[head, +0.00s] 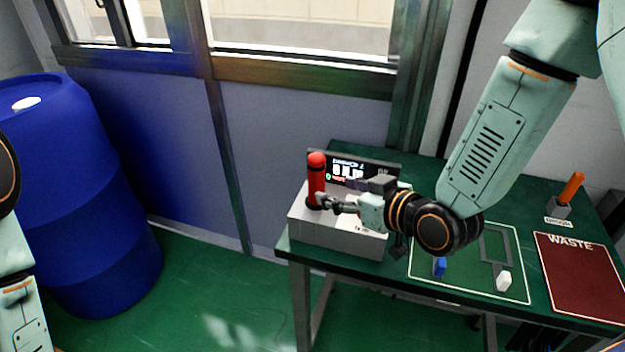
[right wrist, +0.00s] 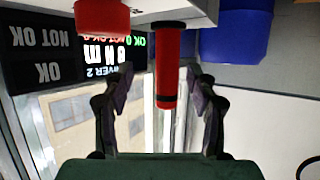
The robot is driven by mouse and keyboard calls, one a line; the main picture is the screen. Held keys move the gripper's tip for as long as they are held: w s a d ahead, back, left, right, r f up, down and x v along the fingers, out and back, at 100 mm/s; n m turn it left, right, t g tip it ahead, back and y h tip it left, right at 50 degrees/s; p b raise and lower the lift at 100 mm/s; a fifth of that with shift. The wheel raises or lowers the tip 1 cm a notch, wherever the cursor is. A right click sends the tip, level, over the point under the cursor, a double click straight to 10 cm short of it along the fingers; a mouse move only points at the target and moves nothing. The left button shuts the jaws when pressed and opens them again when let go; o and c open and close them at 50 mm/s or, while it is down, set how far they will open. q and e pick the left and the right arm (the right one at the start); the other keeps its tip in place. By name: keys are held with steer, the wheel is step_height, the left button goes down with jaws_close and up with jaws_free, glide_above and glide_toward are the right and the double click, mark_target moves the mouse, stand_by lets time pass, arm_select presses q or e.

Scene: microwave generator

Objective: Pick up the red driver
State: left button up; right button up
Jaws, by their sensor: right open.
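The red driver (head: 316,178) stands upright on a grey box (head: 330,238) at the left end of the green table. My right gripper (head: 325,203) is at its lower part, coming from the right. In the right wrist view, which looks upside down, the driver (right wrist: 167,75) hangs between the two spread dark fingers of my right gripper (right wrist: 165,90). A gap shows on both sides of it, and the fingers are open. My left arm shows only at the left edge of the head view; its gripper is out of sight.
A lit display (head: 350,172) stands behind the driver. A second red part (right wrist: 102,15) shows beside it in the right wrist view. A blue barrel (head: 75,190) stands left.

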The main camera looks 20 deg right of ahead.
mark_target(316, 189)
steer(key=shift+w+a+f, duration=0.1)
steer(key=shift+w+f, duration=0.15)
steer(key=shift+w, duration=0.1)
steer(key=shift+w+a, duration=0.25)
steer(key=shift+a, duration=0.45)
steer(key=shift+w+f+b, duration=0.2)
steer(key=shift+f+b, duration=0.05)
steer(key=shift+b, duration=0.05)
steer(key=x, duration=0.4)
steer(key=shift+a+f+b, duration=0.1)
steer(key=shift+f+b, duration=0.2)
steer(key=shift+b, duration=0.05)
steer(key=shift+w+a, duration=0.15)
steer(key=shift+a, duration=0.05)
steer(key=shift+d, duration=0.25)
steer(key=shift+c, duration=0.9)
steer(key=shift+a, duration=0.2)
steer(key=c, duration=0.4)
steer(key=shift+d, duration=0.1)
jaws_close()
